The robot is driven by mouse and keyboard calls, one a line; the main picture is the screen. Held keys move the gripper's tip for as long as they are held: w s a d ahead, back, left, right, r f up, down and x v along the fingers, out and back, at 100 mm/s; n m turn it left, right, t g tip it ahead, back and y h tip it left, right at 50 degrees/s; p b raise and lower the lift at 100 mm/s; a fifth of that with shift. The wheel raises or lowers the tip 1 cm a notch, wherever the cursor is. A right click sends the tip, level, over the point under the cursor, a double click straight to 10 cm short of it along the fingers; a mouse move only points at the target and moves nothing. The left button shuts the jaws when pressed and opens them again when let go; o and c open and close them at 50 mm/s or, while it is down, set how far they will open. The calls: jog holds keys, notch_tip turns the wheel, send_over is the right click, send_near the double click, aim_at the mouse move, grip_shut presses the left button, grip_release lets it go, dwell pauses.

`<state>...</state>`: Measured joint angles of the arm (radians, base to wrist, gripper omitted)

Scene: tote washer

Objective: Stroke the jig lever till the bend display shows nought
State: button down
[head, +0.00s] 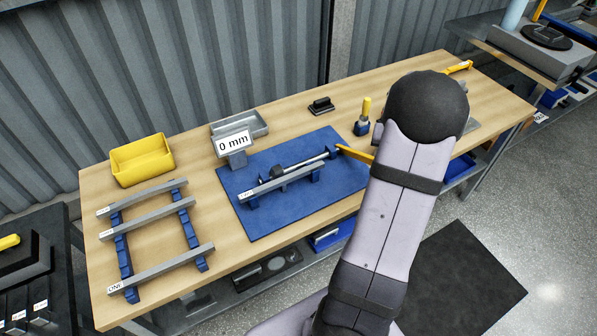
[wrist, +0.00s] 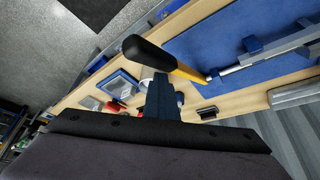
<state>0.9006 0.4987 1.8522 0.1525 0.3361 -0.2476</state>
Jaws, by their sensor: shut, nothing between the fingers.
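The bend display (head: 234,143) stands at the back left of the blue mat (head: 245,220) and reads "0 mm". The jig (head: 281,184), with a grey bar and blue supports, lies across the mat. Its yellow lever (head: 355,154) sticks out at the right end and runs behind my arm in the head view. In the wrist view the lever's black grip (wrist: 146,54) shows on its yellow shaft. My gripper (wrist: 160,92) is shut and empty, its tip close to the grip; I cannot tell whether they touch. My arm hides the gripper in the head view.
A yellow bin (head: 142,160) and a grey tray (head: 251,124) stand at the back. A rack with three bars (head: 150,235) fills the left end. A yellow-handled tool (head: 364,115) and a small black object (head: 321,105) stand behind the mat.

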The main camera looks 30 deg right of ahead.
notch_tip(320, 180, up, 7)
jog(key=p, duration=0.5)
jog(key=shift+s+a, duration=0.2)
jog(key=shift+s, duration=0.1)
dwell(0.7)
jog(key=w+a+r+n+g+y+p, duration=0.1)
jog(key=a+n, duration=0.1)
jog(key=a, duration=0.9)
jog(key=w+a+r+n+y+p, duration=0.1)
jog(key=a+r+n+y, duration=0.1)
jog(key=a, duration=1)
jog(key=s+a+f+n+g, duration=0.1)
jog(key=s+a+n, duration=0.4)
jog(key=s+a, duration=0.8)
jog(key=a+g, duration=0.1)
jog(key=a, duration=0.3)
jog(key=shift+g+y, duration=0.3)
